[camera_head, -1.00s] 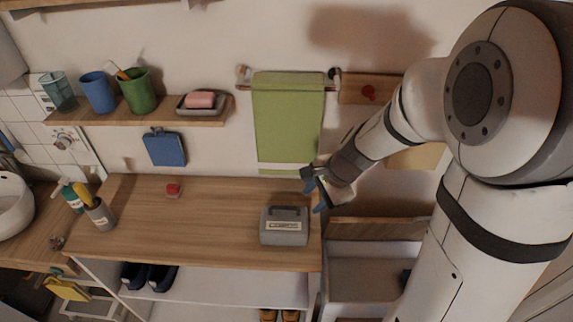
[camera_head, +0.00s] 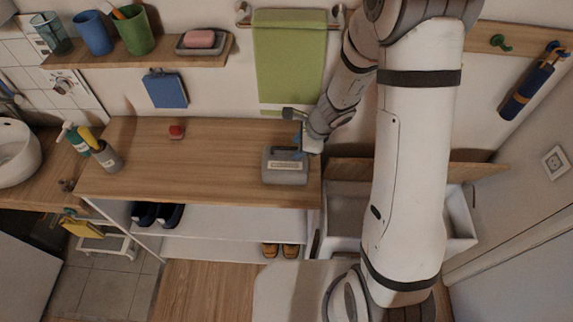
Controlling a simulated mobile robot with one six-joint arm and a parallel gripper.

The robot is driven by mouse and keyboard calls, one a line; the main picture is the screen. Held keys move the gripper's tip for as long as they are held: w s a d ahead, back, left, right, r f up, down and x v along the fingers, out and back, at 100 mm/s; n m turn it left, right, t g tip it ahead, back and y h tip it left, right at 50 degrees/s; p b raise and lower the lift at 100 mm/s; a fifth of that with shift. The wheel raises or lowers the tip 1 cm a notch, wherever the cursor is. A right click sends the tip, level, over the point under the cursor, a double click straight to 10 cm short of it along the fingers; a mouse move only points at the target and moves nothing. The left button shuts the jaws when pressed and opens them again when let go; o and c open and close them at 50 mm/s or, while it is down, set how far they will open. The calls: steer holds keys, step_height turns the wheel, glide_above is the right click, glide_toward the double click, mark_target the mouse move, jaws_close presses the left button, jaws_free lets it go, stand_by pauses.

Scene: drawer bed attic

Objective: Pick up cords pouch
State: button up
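A grey case (camera_head: 286,176) with a handle on top and a pale label on its front stands upright near the right end of the wooden bench top. It is the most pouch-like thing in view, but I cannot read its label. My gripper (camera_head: 298,140) is just above and behind the case's upper right part, with a blue fingertip close to the handle. I cannot tell whether it touches. The other fingertip is not clear, so the opening between the fingers is hidden.
The wooden bench top (camera_head: 190,170) is mostly clear, with a small red item (camera_head: 177,131) and a grey cup (camera_head: 107,156) to the left. A green towel (camera_head: 289,60) hangs behind. Shoes (camera_head: 158,214) sit on shelves below. A grey bin (camera_head: 345,205) stands at right.

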steer(key=shift+c, duration=0.2)
jaws_close()
stand_by(0.5)
